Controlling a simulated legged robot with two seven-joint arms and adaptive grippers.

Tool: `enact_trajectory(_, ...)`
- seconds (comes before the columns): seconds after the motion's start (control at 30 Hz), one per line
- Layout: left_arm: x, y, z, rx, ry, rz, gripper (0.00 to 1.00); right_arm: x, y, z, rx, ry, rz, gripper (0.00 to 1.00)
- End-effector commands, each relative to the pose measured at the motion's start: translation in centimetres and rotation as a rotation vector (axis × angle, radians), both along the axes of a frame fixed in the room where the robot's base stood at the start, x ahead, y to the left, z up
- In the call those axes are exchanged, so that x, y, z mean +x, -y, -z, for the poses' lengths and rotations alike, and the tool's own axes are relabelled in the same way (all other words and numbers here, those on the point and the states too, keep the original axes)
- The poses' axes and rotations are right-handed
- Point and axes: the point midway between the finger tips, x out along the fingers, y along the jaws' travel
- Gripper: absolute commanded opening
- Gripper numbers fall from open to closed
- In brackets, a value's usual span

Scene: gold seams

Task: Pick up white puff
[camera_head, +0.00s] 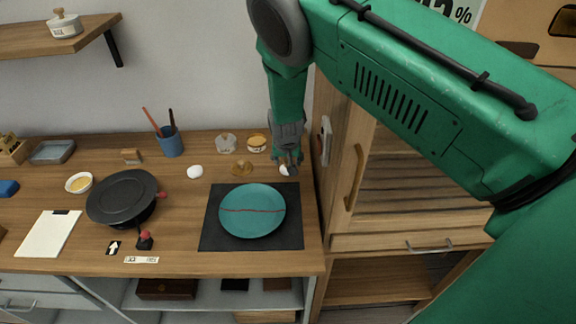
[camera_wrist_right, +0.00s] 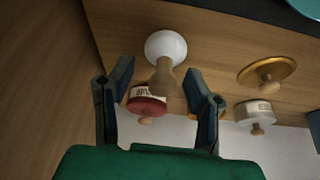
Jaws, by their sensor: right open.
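The white puff (camera_wrist_right: 166,45) is a round white pad with a wooden handle. It stands on the wooden counter, and in the head view only a small white part (camera_head: 284,170) shows below my right gripper (camera_head: 289,160). In the right wrist view, the open fingers of my right gripper (camera_wrist_right: 159,69) are on either side of the handle, with gaps visible; the white pad is just beyond the fingertips. I cannot tell whether anything touches. A second white rounded object (camera_head: 194,171) lies further left on the counter. My left gripper is not in view.
A jar with a red top (camera_wrist_right: 147,104) is close to the right fingers. A gold disc with a knob (camera_head: 242,168) and a teal plate (camera_head: 252,211) on a dark mat (camera_head: 217,239) are nearby. A wooden cabinet (camera_head: 342,177) stands close on the right.

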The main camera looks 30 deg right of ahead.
Motion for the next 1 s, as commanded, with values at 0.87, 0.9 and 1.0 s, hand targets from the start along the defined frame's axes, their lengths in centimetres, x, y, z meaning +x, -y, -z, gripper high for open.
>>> enact_trajectory(0.87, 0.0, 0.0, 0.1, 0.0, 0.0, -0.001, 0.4, 0.1, 0.3, -0.4, 0.002, 0.001, -0.001, 0.0)
enact_trajectory(0.9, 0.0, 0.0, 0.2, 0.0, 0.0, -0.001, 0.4, 0.1, 0.2, -0.8, 0.001, 0.002, -0.001, 0.0)
enact_trajectory(1.0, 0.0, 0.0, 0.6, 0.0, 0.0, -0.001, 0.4, 0.1, 0.3, -2.5, 0.001, 0.003, -0.001, 0.0)
